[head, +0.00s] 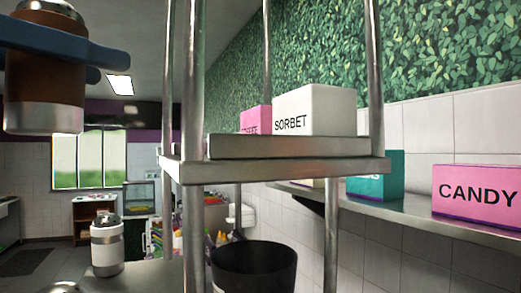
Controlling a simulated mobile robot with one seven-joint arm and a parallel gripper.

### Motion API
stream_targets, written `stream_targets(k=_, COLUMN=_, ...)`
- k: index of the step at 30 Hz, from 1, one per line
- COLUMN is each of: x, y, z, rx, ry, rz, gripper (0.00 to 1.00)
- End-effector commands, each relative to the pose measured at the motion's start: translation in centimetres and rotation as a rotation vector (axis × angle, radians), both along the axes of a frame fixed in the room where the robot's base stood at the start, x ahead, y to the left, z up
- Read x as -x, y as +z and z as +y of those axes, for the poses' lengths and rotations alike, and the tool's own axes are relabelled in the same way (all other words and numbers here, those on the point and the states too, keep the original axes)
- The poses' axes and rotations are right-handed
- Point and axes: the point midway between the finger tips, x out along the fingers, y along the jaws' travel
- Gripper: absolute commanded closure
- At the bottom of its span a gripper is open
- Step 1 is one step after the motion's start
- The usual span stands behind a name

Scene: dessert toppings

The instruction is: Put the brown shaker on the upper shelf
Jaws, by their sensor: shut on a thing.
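The brown shaker (47,75) is at the upper left of the head view, close to the camera and upright, with a metal lid and a metal base. My blue gripper (95,62) is shut around its brown body and holds it in the air. One finger crosses in front of the shaker and hides part of it. The upper shelf (280,171) is a metal shelf between upright posts, to the right of the shaker and apart from it. A white SORBET box (325,108) and a pink box (256,119) stand on the shelf.
A white shaker (107,250) stands on the counter below at left. A black bin (253,266) is under the shelf. Metal posts (193,90) rise at the shelf's corners. A pink CANDY box (478,192) and a teal box (376,175) sit on a wall shelf (410,222) at right.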

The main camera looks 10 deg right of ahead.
Motion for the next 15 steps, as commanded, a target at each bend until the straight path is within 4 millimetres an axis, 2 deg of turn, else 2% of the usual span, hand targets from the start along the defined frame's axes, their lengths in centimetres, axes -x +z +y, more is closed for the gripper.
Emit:
stream_targets(k=1, x=0.5, y=1.0, z=-0.2, rx=-0.001, ry=0.001, rz=-0.002, gripper=1.00)
stream_targets(k=5, x=0.4, y=1.8, z=-1.0, rx=0.001, ry=0.002, rz=0.002, gripper=1.00)
stream_targets(k=8, x=-1.0, y=2.0, z=-2.3, rx=0.002, ry=0.001, rz=0.004, gripper=1.00)
stream_targets(k=15, x=-5.8, y=2.1, z=-6.6, rx=0.001, ry=0.000, rz=0.005, gripper=1.00)
